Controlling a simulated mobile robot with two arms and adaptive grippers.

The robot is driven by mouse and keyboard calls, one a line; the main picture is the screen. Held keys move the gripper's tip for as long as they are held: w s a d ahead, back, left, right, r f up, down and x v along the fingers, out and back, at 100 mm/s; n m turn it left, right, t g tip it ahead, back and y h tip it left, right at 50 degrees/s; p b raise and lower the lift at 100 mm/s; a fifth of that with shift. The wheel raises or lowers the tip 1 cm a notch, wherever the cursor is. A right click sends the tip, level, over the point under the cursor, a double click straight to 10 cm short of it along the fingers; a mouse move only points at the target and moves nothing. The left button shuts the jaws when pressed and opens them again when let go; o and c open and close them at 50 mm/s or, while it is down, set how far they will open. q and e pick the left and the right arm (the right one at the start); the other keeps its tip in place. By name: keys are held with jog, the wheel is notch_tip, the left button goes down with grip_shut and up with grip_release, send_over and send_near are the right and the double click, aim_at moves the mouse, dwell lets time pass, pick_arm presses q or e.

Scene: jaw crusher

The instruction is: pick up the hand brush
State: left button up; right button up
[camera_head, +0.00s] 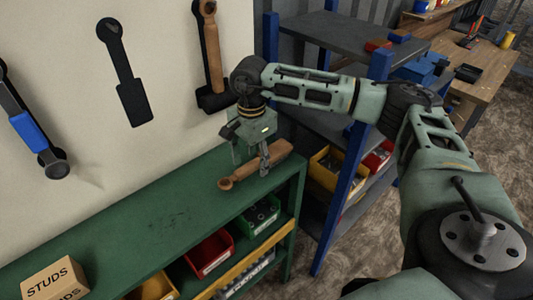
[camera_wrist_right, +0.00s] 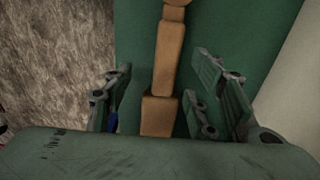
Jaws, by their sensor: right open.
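The hand brush (camera_head: 235,179) is a light brown wooden piece with a ringed handle end. It lies on the green top of the low shelf unit, near its right end. My right gripper (camera_head: 251,160) is over it, pointing down, with a finger on either side. In the right wrist view the brush (camera_wrist_right: 168,60) runs lengthwise between the spread fingers, with gaps on both sides. The gripper is open and holds nothing. Part of the brush is hidden behind the fingers in the head view. My left gripper is out of view.
The green bench top (camera_head: 150,221) is mostly clear. A STUDS box (camera_head: 55,277) stands at its left end. The pale wall (camera_head: 165,90) behind carries a black silhouette (camera_head: 124,75) and hanging tools. A blue-post rack (camera_head: 345,160) stands close on the right.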

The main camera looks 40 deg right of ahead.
aim_at(255, 164)
jog(key=shift+f, duration=0.6)
grip_shut()
jog(key=shift+r, duration=0.15)
jog(key=shift+w+r+b, duration=0.1)
jog(key=shift+r+b, duration=0.35)
jog(key=shift+r, duration=0.1)
notch_tip(255, 164, up, 3)
jog(key=shift+d+f+b, duration=0.1)
jog(key=shift+b, duration=0.7)
jog(key=s+d+r+b, duration=0.3)
jog(key=s+d+r, duration=0.4)
jog(key=s, duration=0.2)
jog(key=shift+s+d, duration=0.1)
jog(key=shift+d, duration=0.05)
